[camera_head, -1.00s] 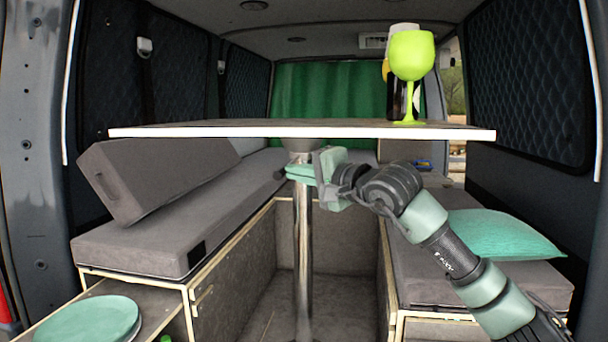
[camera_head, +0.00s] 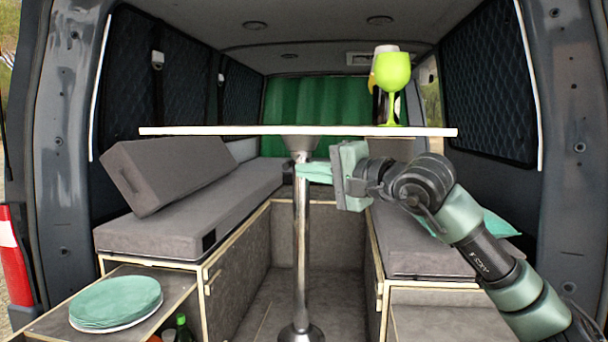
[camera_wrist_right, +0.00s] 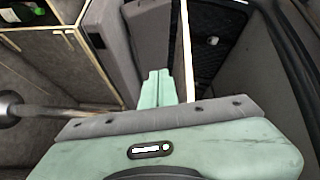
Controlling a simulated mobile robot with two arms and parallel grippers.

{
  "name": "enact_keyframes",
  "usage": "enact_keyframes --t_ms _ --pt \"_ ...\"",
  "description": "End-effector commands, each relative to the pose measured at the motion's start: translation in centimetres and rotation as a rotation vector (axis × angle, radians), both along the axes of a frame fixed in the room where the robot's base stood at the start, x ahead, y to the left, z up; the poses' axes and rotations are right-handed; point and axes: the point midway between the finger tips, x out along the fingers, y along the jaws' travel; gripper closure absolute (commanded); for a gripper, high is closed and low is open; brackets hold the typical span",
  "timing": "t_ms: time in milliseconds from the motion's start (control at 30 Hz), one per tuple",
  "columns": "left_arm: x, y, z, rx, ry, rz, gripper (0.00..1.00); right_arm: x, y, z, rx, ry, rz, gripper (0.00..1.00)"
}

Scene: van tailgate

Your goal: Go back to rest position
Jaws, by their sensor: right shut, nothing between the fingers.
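My right gripper (camera_head: 312,172) shows in the head view just below the table's edge, beside the upper part of the metal table leg. Its pale green fingers are together and hold nothing. In the right wrist view the fingers (camera_wrist_right: 157,88) also lie closed side by side, pointing towards grey cushions and the thin pale edge of the tabletop. The right arm comes in from the lower right and reaches in front of the right bench. My left gripper is not in view.
The thin tabletop (camera_head: 230,131) stands on a metal leg (camera_head: 301,240). A lime green goblet (camera_head: 392,73) is on it. Green plates (camera_head: 116,300) lie on a shelf at lower left. Grey benches flank the floor, with a tilted cushion (camera_head: 165,172) on the left one.

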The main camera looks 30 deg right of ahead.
Motion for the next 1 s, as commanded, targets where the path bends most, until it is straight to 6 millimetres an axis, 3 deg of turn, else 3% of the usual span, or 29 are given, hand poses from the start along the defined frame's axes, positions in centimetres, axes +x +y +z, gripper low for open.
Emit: enact_keyframes --t_ms 533,633,733,833,900,1000 --pt "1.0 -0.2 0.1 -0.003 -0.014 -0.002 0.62 0.0 0.0 0.0 0.002 0.001 0.001 1.00" --pt "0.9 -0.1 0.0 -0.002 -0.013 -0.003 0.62 0.2 1.3 -0.7 0.035 0.007 0.042 1.00" --pt "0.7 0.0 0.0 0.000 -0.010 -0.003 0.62 0.5 5.1 -2.3 0.148 0.021 0.159 1.00" --pt "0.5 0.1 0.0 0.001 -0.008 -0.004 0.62 -0.1 11.2 -4.6 0.387 0.063 0.361 1.00" --pt "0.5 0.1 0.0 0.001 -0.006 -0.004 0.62 -1.5 16.0 -6.2 0.681 0.122 0.542 1.00" --pt "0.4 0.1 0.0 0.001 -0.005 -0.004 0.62 -3.9 19.3 -7.2 1.204 0.221 0.746 1.00"
